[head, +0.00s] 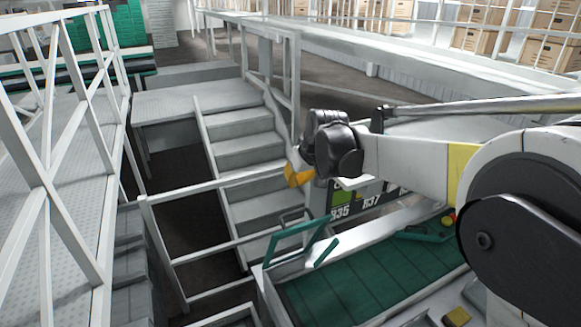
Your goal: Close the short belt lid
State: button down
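A green-framed panel (291,229), which looks like the short belt lid, stands tilted up at the far left end of a green belt (372,277). A grey handle-like bar shows at its top edge. My arm reaches in from the right, above the belt. My gripper (297,176), with an orange-yellow part at its end, hangs up and beyond the panel in the picture, apart from it. The black wrist hides most of the gripper, so its fingers cannot be made out. I see nothing held.
A green bar (424,235) lies along the belt's far side, near a red and yellow button (449,219). Metal stairs (245,150) and white railings (60,150) fill the left. Boxes (480,28) line shelves at the back.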

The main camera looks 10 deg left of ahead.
notch_tip(320, 180, down, 9)
jog(key=a+p, duration=0.1)
jog(key=p, duration=0.1)
jog(key=shift+w, duration=0.45)
jog(key=shift+s+d, duration=0.1)
